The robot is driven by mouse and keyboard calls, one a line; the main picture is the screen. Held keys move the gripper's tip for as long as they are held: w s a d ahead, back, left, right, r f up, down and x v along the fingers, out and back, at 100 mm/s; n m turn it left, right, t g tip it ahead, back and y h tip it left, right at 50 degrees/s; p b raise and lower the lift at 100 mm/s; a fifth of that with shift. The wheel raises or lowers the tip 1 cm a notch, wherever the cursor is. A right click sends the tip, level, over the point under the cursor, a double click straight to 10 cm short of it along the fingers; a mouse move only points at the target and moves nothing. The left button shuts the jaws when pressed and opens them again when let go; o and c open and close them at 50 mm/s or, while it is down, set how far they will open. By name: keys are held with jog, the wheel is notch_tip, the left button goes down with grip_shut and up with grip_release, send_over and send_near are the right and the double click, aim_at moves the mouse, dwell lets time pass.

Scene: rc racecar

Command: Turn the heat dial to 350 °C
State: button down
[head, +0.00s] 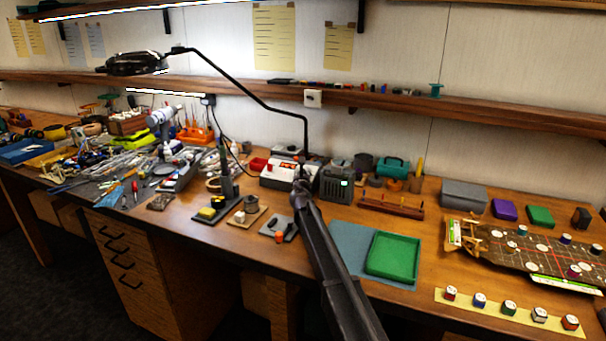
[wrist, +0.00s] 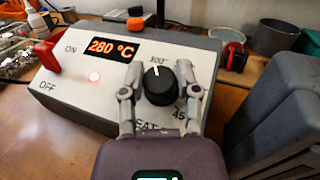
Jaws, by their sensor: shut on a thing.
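The heat dial (wrist: 160,85) is a black round knob with a white pointer line on a white and grey control box (wrist: 92,62). The pointer aims up, close to the 300° mark. The orange display (wrist: 111,48) reads 280 °C. My gripper (wrist: 158,87) is shut on the dial, one finger on each side of it. In the head view the box (head: 283,175) stands at the back of the bench, partly behind my arm.
A dark grey unit (wrist: 275,120) stands close at the right of my gripper; it also shows in the head view (head: 337,184). A grey cup (wrist: 272,38) and red item (wrist: 228,35) sit behind. A green tray (head: 393,256) lies at the front right.

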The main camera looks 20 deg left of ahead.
jog(key=shift+m+t+h, duration=0.6)
jog(key=shift+m+h, duration=1.3)
jog(key=shift+h, duration=0.3)
jog(key=shift+c, duration=1.6)
grip_release()
jog(key=shift+n+y, duration=0.8)
jog(key=shift+y, duration=0.2)
